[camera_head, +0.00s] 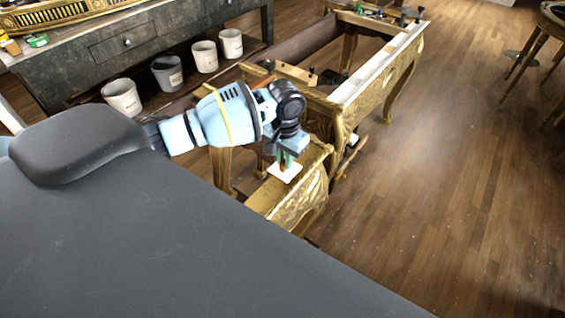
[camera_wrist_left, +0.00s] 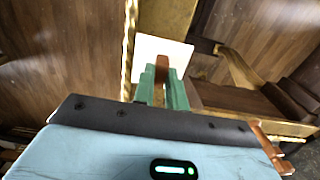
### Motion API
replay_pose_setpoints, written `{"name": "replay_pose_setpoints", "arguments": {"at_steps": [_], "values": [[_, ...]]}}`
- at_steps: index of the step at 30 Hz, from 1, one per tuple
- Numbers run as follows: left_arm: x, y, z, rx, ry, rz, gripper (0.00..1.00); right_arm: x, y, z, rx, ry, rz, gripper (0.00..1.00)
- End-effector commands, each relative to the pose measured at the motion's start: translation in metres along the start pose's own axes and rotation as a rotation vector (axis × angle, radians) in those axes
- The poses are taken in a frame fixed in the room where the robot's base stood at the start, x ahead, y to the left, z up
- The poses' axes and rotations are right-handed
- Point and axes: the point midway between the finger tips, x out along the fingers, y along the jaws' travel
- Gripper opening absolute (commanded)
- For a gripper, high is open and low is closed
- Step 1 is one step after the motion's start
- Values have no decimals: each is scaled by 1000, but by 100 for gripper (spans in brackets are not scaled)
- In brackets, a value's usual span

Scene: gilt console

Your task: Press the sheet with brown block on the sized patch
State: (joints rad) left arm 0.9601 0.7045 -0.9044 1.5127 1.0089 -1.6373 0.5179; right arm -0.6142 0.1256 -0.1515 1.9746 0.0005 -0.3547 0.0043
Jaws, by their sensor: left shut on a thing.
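A white square sheet (camera_head: 286,173) lies on the top of the near gilt console part (camera_head: 262,197). It also shows in the wrist view (camera_wrist_left: 150,47), at the far end of my fingers. My left gripper (camera_head: 284,160) is above the sheet with its green fingers pointing down. It is shut on the brown block (camera_wrist_left: 162,66), whose end sticks out between the fingertips over the sheet. The block is at or just above the sheet; I cannot tell if it touches. The sized patch is not visible as a separate thing. My right gripper is out of view.
A longer gilt console frame (camera_head: 375,70) stands just behind, with small tools on its far end. Several buckets (camera_head: 122,97) line a shelf under the grey workbench (camera_head: 110,45) at the left. Open wooden floor (camera_head: 450,180) lies to the right.

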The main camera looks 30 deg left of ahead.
Motion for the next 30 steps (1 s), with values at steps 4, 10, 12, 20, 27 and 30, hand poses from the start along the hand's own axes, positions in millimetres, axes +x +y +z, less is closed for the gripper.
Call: {"name": "replay_pose_setpoints", "arguments": {"at_steps": [4, 10, 12, 20, 27, 30], "values": [[-14, 0, -1, 0, 7, 1, 0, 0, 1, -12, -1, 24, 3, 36], [-26, 0, -1, 0, 5, 2, 0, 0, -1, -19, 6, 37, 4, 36], [-30, 0, -1, 0, 4, 2, 0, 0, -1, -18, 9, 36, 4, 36], [-42, 0, -1, 1, 4, 1, 0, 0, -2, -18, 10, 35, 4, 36], [-43, 0, -1, 0, 3, 1, 0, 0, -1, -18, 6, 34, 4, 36], [-43, 0, -1, 0, 3, 1, 0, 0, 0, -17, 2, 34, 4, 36]]}}
